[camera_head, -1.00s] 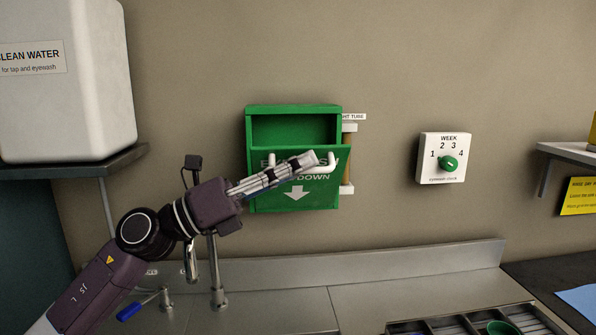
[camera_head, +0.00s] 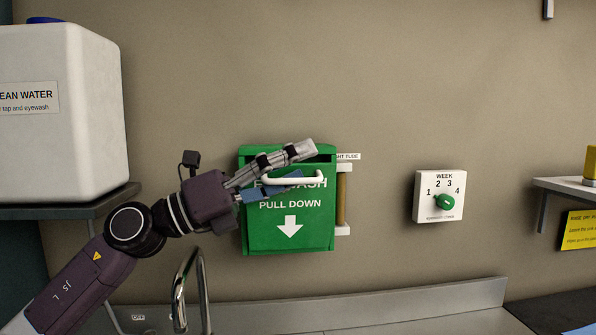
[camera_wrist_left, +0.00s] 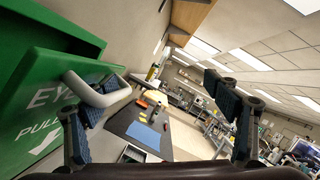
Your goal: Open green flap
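The green flap (camera_head: 262,232), marked "PULL DOWN" with a white arrow, is on a green wall box. It stands slightly tilted out, with a narrow dark gap at its top. Its white bar handle (camera_head: 310,180) is near the top edge; the handle also shows in the left wrist view (camera_wrist_left: 100,95). My left gripper (camera_head: 290,170) is open in front of the flap. One finger lies above the handle and the blue-padded one is at or just below it; I cannot tell whether it touches. The flap's upper lettering is partly hidden. My right gripper is not in view.
A tube in white brackets (camera_head: 341,200) stands just right of the box. A white week dial (camera_head: 425,208) is farther right. A clean water tank (camera_head: 70,150) is at left. A tap (camera_head: 187,285) rises below my left arm.

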